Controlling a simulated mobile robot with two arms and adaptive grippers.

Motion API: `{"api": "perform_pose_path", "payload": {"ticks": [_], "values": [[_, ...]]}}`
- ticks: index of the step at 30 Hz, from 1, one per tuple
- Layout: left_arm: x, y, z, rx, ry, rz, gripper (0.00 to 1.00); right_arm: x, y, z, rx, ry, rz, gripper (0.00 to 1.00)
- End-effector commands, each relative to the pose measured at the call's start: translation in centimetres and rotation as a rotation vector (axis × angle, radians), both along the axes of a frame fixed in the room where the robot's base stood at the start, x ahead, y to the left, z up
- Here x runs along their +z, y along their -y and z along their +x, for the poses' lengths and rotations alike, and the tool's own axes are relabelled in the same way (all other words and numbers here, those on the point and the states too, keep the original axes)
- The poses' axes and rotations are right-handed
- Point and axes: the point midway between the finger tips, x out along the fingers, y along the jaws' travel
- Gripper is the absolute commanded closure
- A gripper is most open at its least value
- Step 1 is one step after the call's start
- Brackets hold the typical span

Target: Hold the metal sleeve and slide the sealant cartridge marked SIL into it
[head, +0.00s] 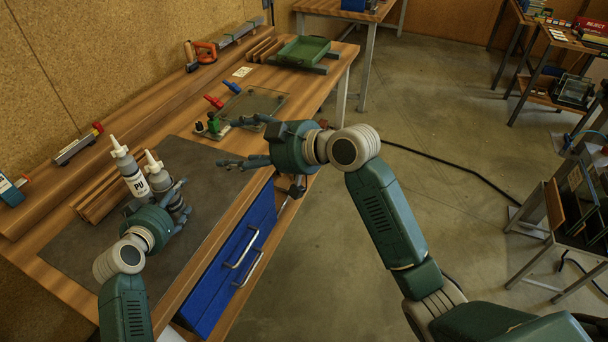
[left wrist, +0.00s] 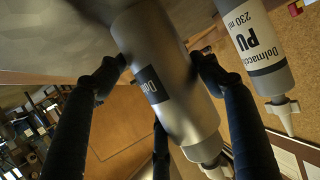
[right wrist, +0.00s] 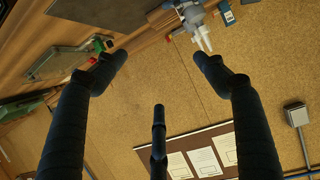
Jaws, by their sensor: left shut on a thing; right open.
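My left gripper (head: 170,203) is shut around a grey cylinder (left wrist: 165,75) with a dark label and a pale nozzle at one end. In the head view this cylinder (head: 159,180) stands upright on the dark mat, nozzle up. Its label is mostly hidden and I cannot read SIL; I cannot tell whether a separate metal sleeve surrounds it. A cartridge marked PU (head: 132,175), with white label and nozzle, stands just left of it; it also shows in the left wrist view (left wrist: 260,50). My right gripper (head: 231,143) is open and empty above the mat's right part.
The dark mat (head: 90,238) covers the near bench. A clear plate with green, red and blue clamps (head: 255,103) lies beyond my right gripper. A green tray (head: 303,50) stands at the far end. Wooden strips (head: 98,197) lie behind the PU cartridge. Blue drawers (head: 235,260) are below the bench edge.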

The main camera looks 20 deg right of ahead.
Motion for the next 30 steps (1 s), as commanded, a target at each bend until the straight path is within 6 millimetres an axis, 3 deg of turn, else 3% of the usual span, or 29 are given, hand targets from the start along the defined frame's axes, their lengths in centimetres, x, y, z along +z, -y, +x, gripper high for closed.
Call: {"api": "perform_pose_path", "payload": {"ticks": [18, 30], "values": [[0.1, 0.0, 0.0, 0.001, 0.001, 0.001, 0.65, -2.8, 9.7, -6.8, -0.011, -0.004, 0.001, 0.29], [0.1, 0.0, 0.0, 0.001, 0.001, 0.001, 0.65, -3.0, 11.5, -8.8, -0.004, -0.003, 0.003, 0.29]]}}
